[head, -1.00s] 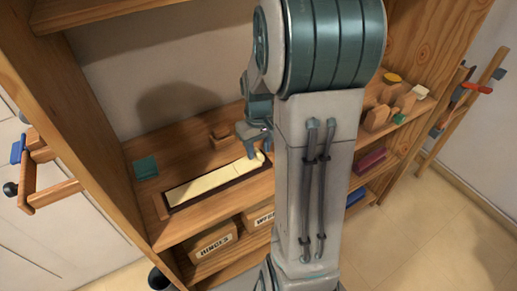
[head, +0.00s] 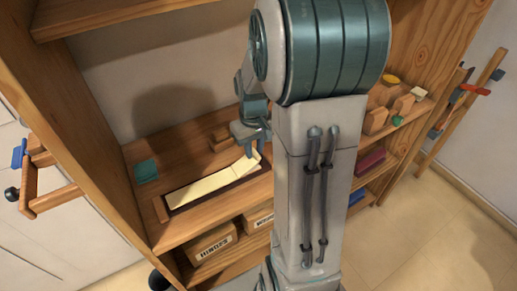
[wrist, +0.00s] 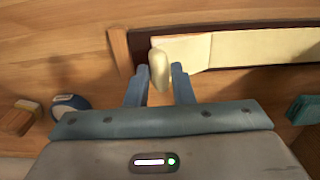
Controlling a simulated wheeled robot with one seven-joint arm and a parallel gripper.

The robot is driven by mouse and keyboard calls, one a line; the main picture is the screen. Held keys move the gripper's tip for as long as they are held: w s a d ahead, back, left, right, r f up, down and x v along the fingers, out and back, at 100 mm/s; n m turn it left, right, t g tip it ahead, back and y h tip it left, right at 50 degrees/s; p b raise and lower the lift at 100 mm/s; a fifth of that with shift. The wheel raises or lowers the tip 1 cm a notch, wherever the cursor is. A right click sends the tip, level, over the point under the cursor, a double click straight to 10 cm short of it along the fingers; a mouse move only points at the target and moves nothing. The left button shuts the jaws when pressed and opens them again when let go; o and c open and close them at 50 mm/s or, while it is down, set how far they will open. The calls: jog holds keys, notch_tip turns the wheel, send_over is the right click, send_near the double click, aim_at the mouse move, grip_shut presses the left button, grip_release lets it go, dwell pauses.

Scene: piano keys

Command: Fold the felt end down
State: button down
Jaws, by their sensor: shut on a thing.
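The felt is a cream strip (head: 205,187) lying along a dark, wood-edged tray on the shelf. Its right end (head: 249,162) is bent up off the tray, with a crease where it leaves the flat part. My gripper (head: 254,149) is above that raised end, partly hidden by my own arm. The flat cream strip (wrist: 265,46) runs off to the right there.
A teal block (head: 146,170) sits left of the tray. A wooden block (head: 222,138) stands behind it, close to my gripper. Labelled boxes (head: 210,243) sit on the shelf below. The cabinet's left side panel (head: 75,115) bounds the shelf.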

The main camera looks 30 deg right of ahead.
jog(key=shift+s+a+f, duration=0.1)
jog(key=shift+a+f, duration=0.05)
jog(key=shift+a, duration=0.25)
jog(key=c, duration=1.5)
grip_release()
jog(key=shift+c, duration=0.2)
jog(key=shift+o, duration=0.9)
jog(key=shift+a, duration=0.3)
jog(key=shift+d, duration=0.2)
jog(key=shift+d+r, duration=0.1)
jog(key=shift+r, duration=0.15)
notch_tip(320, 180, up, 13)
jog(key=shift+r, duration=0.2)
